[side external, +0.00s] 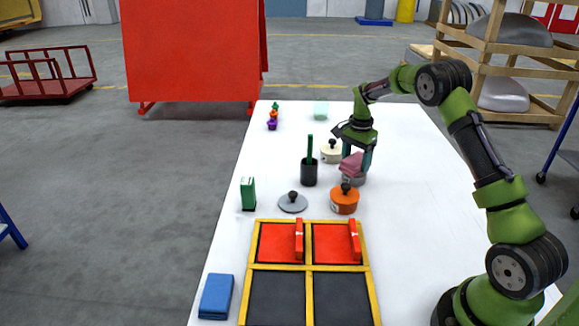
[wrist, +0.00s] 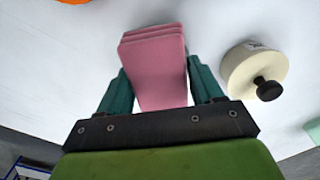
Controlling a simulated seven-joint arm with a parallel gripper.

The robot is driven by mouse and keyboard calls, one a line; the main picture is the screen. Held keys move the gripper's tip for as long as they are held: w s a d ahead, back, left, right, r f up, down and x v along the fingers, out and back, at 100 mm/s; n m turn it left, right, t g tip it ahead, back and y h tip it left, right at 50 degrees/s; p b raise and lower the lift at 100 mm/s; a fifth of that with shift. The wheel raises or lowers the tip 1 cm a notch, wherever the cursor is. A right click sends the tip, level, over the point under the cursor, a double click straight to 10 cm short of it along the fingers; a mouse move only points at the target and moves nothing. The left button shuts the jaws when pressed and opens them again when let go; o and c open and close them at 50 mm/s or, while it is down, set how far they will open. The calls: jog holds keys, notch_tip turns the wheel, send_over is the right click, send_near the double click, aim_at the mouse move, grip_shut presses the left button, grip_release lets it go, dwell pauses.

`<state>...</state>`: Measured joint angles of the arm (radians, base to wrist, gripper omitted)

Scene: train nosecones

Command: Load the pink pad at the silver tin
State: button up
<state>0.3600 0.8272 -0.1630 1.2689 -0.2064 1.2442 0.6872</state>
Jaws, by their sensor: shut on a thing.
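The pink pad (side external: 352,164) is a soft-looking pink block with layered edges, and it is held between the teal fingers of my gripper (side external: 358,158). In the wrist view the pad (wrist: 155,62) fills the gap between the fingers (wrist: 158,82) and sticks out beyond them. The wrist view does not show the tin.
The table's right side (side external: 430,190) is clear.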

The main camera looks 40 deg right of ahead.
aim_at(356, 158)
jog(key=shift+f, duration=0.6)
dwell(1.6)
jog(key=shift+r, duration=0.1)
jog(key=shift+r, duration=3.5)
